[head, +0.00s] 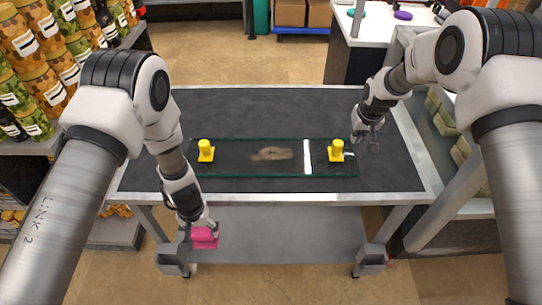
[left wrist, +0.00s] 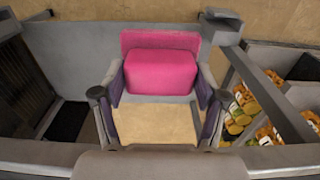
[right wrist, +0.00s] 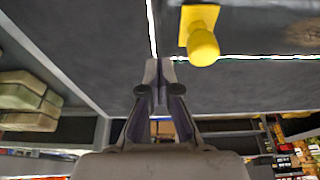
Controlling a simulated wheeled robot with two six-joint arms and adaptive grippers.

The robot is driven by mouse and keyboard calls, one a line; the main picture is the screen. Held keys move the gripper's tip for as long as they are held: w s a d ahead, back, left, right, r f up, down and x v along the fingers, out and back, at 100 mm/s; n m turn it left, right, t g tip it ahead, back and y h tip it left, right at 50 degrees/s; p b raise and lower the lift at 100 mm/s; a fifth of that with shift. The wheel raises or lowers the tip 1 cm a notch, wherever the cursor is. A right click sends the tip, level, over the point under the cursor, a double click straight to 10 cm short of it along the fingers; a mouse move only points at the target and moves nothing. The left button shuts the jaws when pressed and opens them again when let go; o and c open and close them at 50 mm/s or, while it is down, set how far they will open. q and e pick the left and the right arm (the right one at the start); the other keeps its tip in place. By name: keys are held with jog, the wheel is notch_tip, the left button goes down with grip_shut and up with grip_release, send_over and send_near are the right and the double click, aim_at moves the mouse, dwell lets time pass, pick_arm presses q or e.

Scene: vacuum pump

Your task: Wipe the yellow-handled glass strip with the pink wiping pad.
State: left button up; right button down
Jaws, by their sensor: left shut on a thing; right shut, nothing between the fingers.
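The glass strip (head: 235,171) lies flat on the dark top of the cart, with a yellow handle (head: 206,151) near its left end and another yellow handle (head: 336,151) near its right end. A brownish smudge (head: 271,154) shows near its middle. My left gripper (head: 200,228) is shut on the pink wiping pad (head: 206,238) in front of the cart's front edge; the pad fills the space between the fingers in the left wrist view (left wrist: 160,72). My right gripper (head: 369,140) is shut and empty beside the right handle, which also shows in the right wrist view (right wrist: 202,40).
The cart (head: 290,105) has a bare dark top behind the strip and a grey lower shelf (head: 285,232). Shelves of patterned containers (head: 30,60) stand at the left. A rack with green-beige blocks (head: 443,110) stands close on the right.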

aim_at(350, 153)
pick_arm(q)
jog(key=shift+f+b, duration=1.25)
pick_arm(e)
jog(key=shift+f, duration=2.6)
pick_arm(q)
jog(key=shift+r, duration=0.1)
jog(key=shift+r+p, duration=2.05)
jog(key=shift+p, duration=0.05)
pick_arm(e)
jog(key=shift+r, duration=3.05)
